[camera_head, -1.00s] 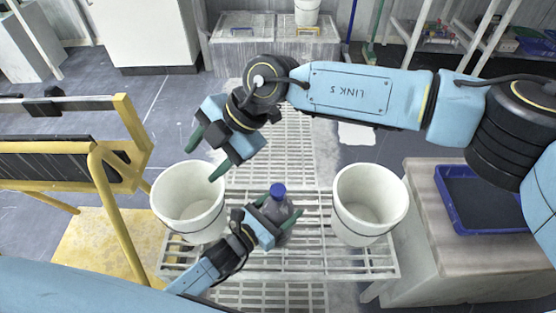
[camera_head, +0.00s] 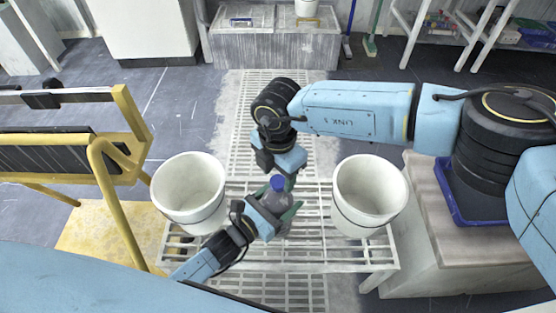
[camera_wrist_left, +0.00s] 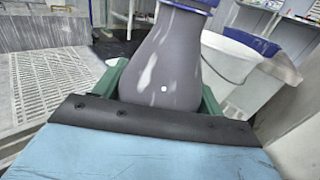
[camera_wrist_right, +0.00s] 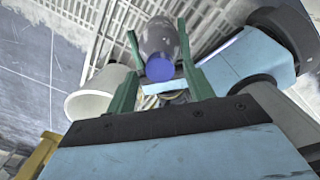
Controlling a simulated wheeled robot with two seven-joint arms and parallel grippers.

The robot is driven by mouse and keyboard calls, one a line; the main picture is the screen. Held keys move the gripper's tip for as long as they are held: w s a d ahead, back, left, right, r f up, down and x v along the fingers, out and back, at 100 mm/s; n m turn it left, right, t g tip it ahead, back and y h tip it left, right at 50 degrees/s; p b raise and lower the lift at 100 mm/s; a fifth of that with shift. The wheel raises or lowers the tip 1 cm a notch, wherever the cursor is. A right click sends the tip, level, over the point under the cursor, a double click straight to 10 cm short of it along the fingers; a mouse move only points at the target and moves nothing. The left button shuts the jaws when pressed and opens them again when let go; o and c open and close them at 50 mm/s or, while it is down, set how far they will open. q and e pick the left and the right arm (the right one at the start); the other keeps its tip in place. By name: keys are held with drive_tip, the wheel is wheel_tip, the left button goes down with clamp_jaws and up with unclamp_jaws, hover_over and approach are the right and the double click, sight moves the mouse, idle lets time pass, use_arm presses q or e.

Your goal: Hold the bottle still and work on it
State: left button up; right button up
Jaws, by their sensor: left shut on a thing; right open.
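A grey translucent bottle (camera_head: 276,208) with a blue cap (camera_head: 278,183) stands on the white slatted rack between two white buckets. My left gripper (camera_head: 280,213) is shut around the bottle's body, and the bottle fills the space between its green fingers in the left wrist view (camera_wrist_left: 165,75). My right gripper (camera_head: 284,178) is above the bottle, pointing down at the cap. In the right wrist view its green fingers stand apart, with the blue cap (camera_wrist_right: 159,69) between their tips. Whether the fingers touch the cap cannot be told.
A white bucket (camera_head: 188,190) stands left of the bottle and another white bucket (camera_head: 369,192) stands right, both on the slatted rack (camera_head: 300,262). A yellow frame (camera_head: 118,180) is at the left. A blue tray (camera_head: 452,205) lies on the bench at the right.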

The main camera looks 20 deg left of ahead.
drive_tip(key=shift+f, duration=0.65)
